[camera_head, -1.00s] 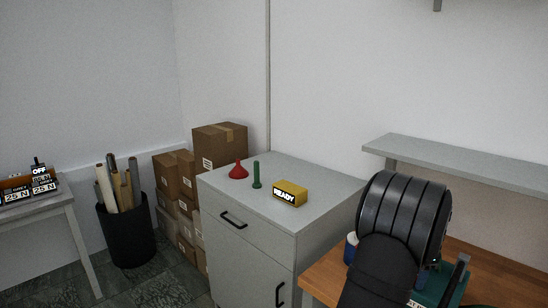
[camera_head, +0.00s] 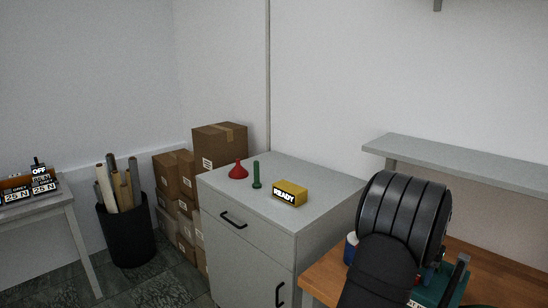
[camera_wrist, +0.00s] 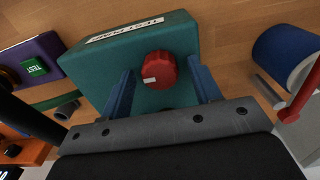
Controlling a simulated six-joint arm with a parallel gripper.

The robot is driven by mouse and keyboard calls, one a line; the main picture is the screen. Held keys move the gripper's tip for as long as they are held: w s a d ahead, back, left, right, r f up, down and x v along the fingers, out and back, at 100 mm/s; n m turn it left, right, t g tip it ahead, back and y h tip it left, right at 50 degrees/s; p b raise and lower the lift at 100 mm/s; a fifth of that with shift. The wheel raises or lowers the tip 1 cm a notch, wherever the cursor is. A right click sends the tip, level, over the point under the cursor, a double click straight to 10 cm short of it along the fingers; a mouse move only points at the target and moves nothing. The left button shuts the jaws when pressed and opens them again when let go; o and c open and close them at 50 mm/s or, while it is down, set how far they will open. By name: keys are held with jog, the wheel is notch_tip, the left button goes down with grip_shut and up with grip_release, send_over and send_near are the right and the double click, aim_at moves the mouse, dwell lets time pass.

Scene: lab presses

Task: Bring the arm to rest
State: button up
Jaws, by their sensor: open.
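My arm (camera_head: 402,225) is folded over the wooden bench at the right of the head view. In the wrist view my gripper (camera_wrist: 163,88) is open, its two blue fingers apart. Between and beyond the fingers is a red knob (camera_wrist: 160,70) with a white mark, on a green box (camera_wrist: 110,65) with a white label. I cannot tell whether the fingers touch the knob or the box. In the head view the gripper's fingers are hidden behind my arm.
In the wrist view a purple device (camera_wrist: 30,60) with a green TEST button is at left and a blue cylinder (camera_wrist: 285,50) at right. The head view shows a grey cabinet (camera_head: 330,185) with a yellow READY block (camera_head: 289,192), red funnel (camera_head: 238,170) and green pestle-like piece (camera_head: 256,175). A shelf (camera_head: 470,160) is behind.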

jog(key=n, duration=0.5)
dwell(0.4)
jog(key=o, duration=0.9)
jog(key=shift+o, duration=0.2)
jog(key=s+a+r+n+t+h, duration=0.1)
jog(key=a+r+n+h, duration=0.1)
jog(key=a+r+n, duration=0.5)
jog(key=s+r+n+h, duration=0.15)
jog(key=r+n, duration=0.35)
jog(key=r, duration=0.5)
jog(key=x, duration=0.9)
jog(key=shift+w+d+h, duration=0.3)
jog(key=shift+w+h, duration=0.1)
jog(key=shift+h, duration=0.05)
